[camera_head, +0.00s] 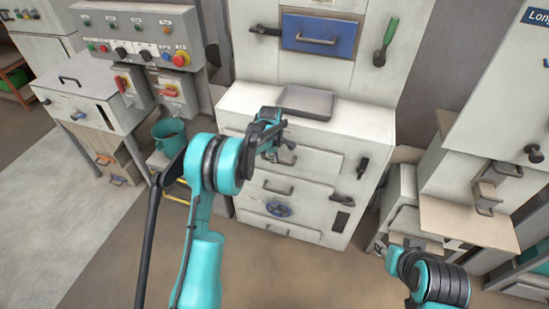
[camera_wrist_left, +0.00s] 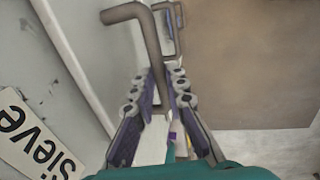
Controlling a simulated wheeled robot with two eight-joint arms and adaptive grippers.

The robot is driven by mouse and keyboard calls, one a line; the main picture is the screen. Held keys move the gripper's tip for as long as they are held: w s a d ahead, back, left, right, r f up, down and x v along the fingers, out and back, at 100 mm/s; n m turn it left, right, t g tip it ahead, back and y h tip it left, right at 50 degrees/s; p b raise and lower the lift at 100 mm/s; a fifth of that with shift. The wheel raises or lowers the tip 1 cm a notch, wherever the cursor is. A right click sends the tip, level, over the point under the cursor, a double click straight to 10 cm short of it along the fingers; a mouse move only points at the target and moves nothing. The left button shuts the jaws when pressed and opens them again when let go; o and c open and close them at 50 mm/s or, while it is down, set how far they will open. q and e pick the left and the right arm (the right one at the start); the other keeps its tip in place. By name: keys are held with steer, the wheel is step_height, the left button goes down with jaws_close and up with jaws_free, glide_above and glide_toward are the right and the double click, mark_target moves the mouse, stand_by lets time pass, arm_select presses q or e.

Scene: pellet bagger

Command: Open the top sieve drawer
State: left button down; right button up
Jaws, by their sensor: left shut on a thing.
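The top sieve drawer (camera_head: 318,162) is the upper drawer in the white cabinet under the counter. My left gripper (camera_head: 272,128) is at the left part of its front and covers some of it. In the left wrist view, the dark bar handle (camera_wrist_left: 150,35) runs down between the fingers of my left gripper (camera_wrist_left: 163,88), which is shut on it. A white label reading "Sieve" (camera_wrist_left: 38,140) shows on the pale panel beside it. I cannot tell whether the drawer stands out from the cabinet. Part of my right arm shows at the lower right, with no gripper fingers visible.
Below are further drawers, one with a blue handwheel (camera_head: 279,208). A grey tray (camera_head: 306,102) sits on the counter above. A teal bucket (camera_head: 169,138) stands left. The floor before the cabinet looks clear.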

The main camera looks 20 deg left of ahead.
arm_select(q)
steer(key=s+a+b, duration=0.1)
steer(key=s, duration=2.8)
steer(key=c, duration=1.5)
jaws_free()
steer(key=shift+c, duration=0.2)
step_height(320, 180, up, 12)
steer(key=s, duration=0.2)
steer(key=shift+s, duration=0.25)
steer(key=shift+f, duration=0.1)
steer(key=s+d+r+m+t, duration=0.4)
steer(key=s+m+t, duration=0.1)
steer(key=m, duration=1.2)
steer(key=shift+d+r+m, duration=0.3)
steer(key=shift+d+r, duration=0.05)
